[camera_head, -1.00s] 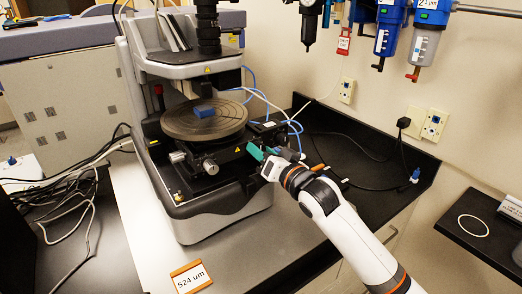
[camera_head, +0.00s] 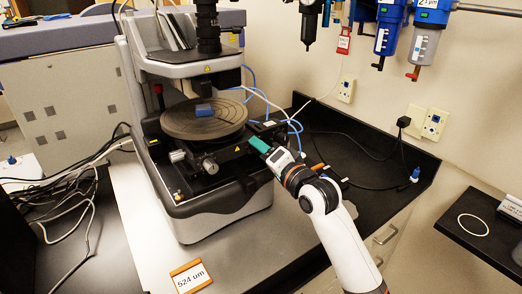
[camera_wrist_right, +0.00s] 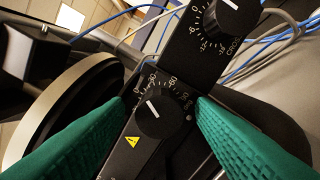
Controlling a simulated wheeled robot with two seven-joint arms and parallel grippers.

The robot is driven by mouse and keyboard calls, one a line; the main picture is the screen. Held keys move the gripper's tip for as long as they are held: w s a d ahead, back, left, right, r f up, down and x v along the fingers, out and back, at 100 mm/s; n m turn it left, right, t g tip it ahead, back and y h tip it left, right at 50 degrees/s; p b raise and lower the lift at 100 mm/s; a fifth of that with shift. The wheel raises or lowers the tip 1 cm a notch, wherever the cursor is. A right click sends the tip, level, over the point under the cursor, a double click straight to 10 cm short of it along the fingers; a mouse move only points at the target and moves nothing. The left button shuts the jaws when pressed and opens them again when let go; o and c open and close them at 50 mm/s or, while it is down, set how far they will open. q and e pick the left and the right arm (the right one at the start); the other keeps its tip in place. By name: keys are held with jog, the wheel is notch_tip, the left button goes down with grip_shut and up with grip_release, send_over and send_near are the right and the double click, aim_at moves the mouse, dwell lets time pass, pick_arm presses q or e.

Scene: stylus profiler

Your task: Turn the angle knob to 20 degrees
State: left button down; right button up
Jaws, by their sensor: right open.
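The black angle knob (camera_wrist_right: 156,116) shows in the right wrist view on a dark panel, ringed by white numbers such as 60 and 90. Its white pointer line points up and slightly left. The green fingers of my right gripper (camera_wrist_right: 163,106) are open, one on each side of the knob, and I cannot tell whether they touch it. In the head view, my right gripper (camera_head: 270,144) is at the right side of the profiler (camera_head: 222,200), and the knob is too small or hidden to make out there. My left gripper is not in view.
The round stage (camera_head: 180,126) carries a blue block (camera_head: 204,110). Blue and white cables run behind. A 524 um sign (camera_head: 190,278) lies in front.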

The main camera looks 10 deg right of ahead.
jog(key=shift+s, duration=0.1)
jog(key=shift+s+d+p, duration=0.1)
jog(key=shift+s+p, duration=0.2)
jog(key=p+v, duration=0.2)
jog(key=v, duration=0.5)
jog(key=shift+s, duration=0.15)
